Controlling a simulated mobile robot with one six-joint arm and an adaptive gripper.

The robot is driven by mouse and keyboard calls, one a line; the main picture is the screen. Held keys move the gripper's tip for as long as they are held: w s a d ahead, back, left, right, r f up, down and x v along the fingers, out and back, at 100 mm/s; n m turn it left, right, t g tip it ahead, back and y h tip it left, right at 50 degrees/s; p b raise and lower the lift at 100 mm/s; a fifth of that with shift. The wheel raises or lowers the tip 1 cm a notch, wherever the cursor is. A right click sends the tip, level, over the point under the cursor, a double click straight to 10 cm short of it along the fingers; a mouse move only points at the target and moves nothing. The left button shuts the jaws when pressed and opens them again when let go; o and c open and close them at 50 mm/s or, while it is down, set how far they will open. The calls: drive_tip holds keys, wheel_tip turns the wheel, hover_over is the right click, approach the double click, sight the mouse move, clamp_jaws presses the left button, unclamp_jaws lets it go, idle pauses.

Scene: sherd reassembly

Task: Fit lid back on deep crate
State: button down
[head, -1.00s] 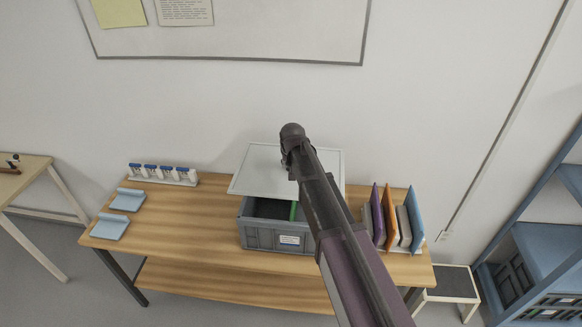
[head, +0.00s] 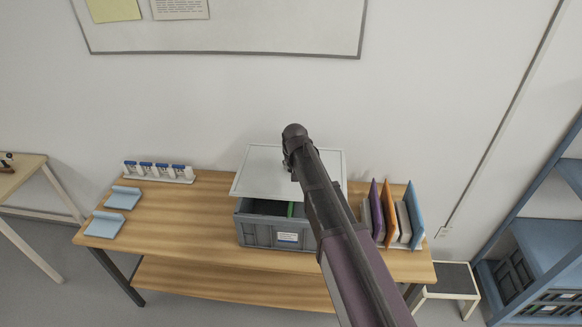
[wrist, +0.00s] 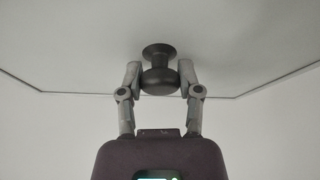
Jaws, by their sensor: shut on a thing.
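The lid (head: 262,172) is a flat pale grey panel above the deep crate, set toward its back. The deep crate (head: 262,232) is grey with a white label on its front and stands on the wooden table. Its front part is uncovered, and something green shows inside. In the wrist view the lid (wrist: 70,50) fills the upper part, with a dark round knob (wrist: 158,72) on it. My gripper (wrist: 158,75) has its two fingers closed on either side of the knob. In the head view my arm hides the lid's right part and the fingers.
The wooden table (head: 200,215) holds a rack of blue-capped vials (head: 158,171) at back left and two light blue trays (head: 124,197) (head: 104,225). Upright coloured folders (head: 390,215) stand close on the crate's right. The table is clear between trays and crate.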

drive_tip(key=shift+f, duration=0.1)
drive_tip(key=shift+f+b, duration=2.75)
drive_tip(key=shift+b, duration=0.15)
drive_tip(key=shift+f+b, duration=2)
drive_tip(key=shift+f, duration=0.05)
idle(0.5)
drive_tip(key=shift+c, duration=1)
unclamp_jaws()
drive_tip(key=shift+r, duration=0.2)
